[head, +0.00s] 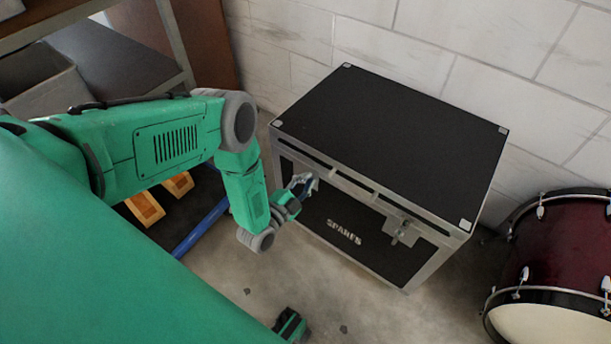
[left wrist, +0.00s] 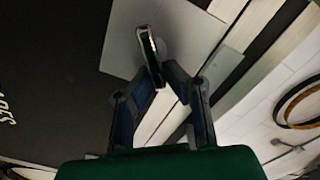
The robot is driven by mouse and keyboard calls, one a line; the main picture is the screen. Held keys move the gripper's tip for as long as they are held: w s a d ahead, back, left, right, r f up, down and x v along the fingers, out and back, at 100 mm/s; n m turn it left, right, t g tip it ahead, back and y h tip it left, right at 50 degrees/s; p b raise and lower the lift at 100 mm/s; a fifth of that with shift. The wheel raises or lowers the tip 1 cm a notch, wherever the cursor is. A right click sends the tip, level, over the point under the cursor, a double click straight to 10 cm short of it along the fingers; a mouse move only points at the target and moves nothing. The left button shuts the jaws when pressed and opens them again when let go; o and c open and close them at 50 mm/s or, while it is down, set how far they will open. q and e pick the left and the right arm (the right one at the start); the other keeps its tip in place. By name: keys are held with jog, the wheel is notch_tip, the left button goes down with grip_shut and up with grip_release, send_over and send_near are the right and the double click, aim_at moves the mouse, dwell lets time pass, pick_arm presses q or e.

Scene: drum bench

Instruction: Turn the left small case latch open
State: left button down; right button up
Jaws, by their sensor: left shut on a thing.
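The black case (head: 393,130) with silver edges and the word SPARES on its front stands on the floor by the wall. My left gripper (head: 306,184) is at the left part of the case's front, where it covers the left latch in the head view. In the left wrist view the left latch (left wrist: 150,50) shows as a thin upright tab on a light plate, between the fingertips of my left gripper (left wrist: 160,88), which is shut on it. The right latch (head: 403,231) shows uncovered on the case front. A dark green part at the bottom of the head view may be my right gripper; its jaws cannot be made out.
A dark red drum (head: 560,265) stands right of the case. A shelf with a grey bin (head: 45,88) is at the upper left. Orange blocks (head: 146,208) and a blue bar (head: 200,228) lie behind my left arm. The floor before the case is clear.

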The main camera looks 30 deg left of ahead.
pick_arm(q)
jog(key=shift+s+d+f+m, duration=0.1)
jog(key=shift+f+m, duration=0.2)
jog(key=shift+m, duration=0.85)
jog(key=shift+s+d+f+m, duration=0.15)
jog(key=shift+f+m, duration=0.2)
jog(key=shift+m, duration=0.85)
jog(key=shift+d+f+m, duration=0.1)
jog(key=shift+f+m, duration=0.2)
jog(key=shift+m, duration=0.85)
jog(key=shift+f, duration=0.1)
jog(key=c, duration=1.6)
grip_release()
jog(key=shift+w, duration=0.1)
jog(key=s, duration=0.7)
jog(key=shift+s+a, duration=0.25)
jog(key=shift+a, duration=0.05)
